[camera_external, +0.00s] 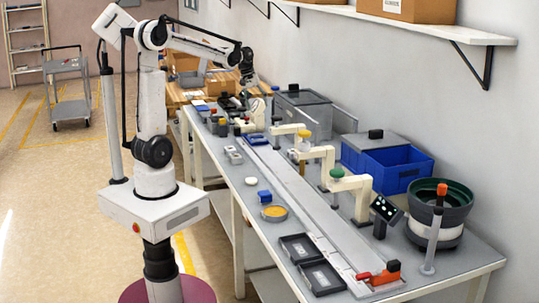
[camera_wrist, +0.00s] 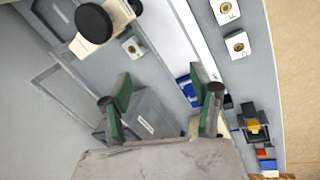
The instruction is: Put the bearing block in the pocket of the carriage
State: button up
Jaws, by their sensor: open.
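My gripper (camera_wrist: 160,80) is open in the wrist view, with its two green-padded fingers apart and nothing between them. In the external view my gripper (camera_external: 249,95) hangs over the far part of the bench. Two pale blocks with round holes, which look like bearing blocks, lie on the bench at the upper right of the wrist view, one (camera_wrist: 238,45) below the other (camera_wrist: 225,11). They appear as small grey blocks (camera_external: 233,155) left of the rail in the external view. A blue part that may be the carriage (camera_wrist: 186,90) is on the rail, partly behind a finger; its pocket is not clear.
The long rail (camera_external: 315,205) runs along the bench, with cream arms (camera_external: 350,184) over it. A blue bin (camera_external: 408,180), a bowl feeder (camera_external: 440,210) and a grey lidded box (camera_external: 302,107) stand on the wall side. Black trays (camera_external: 322,278) lie at the near end.

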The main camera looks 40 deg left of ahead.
jog(key=s+a+f+m+t+y, duration=0.1)
jog(key=s+a+m+t, duration=0.1)
jog(key=s, duration=0.9)
jog(key=s+a+f+m+t+y, duration=0.1)
jog(key=s+a+f+m+t, duration=0.1)
jog(key=s, duration=0.9)
jog(key=a+m+t, duration=0.1)
jog(key=a+m, duration=0.1)
jog(key=a, duration=0.1)
jog(key=shift+f, duration=0.2)
jog(key=shift+s+a+f+m, duration=0.1)
jog(key=shift+s+f+m, duration=0.05)
jog(key=shift+s+m, duration=0.15)
jog(key=shift+c, duration=1.2)
jog(key=shift+w, duration=0.1)
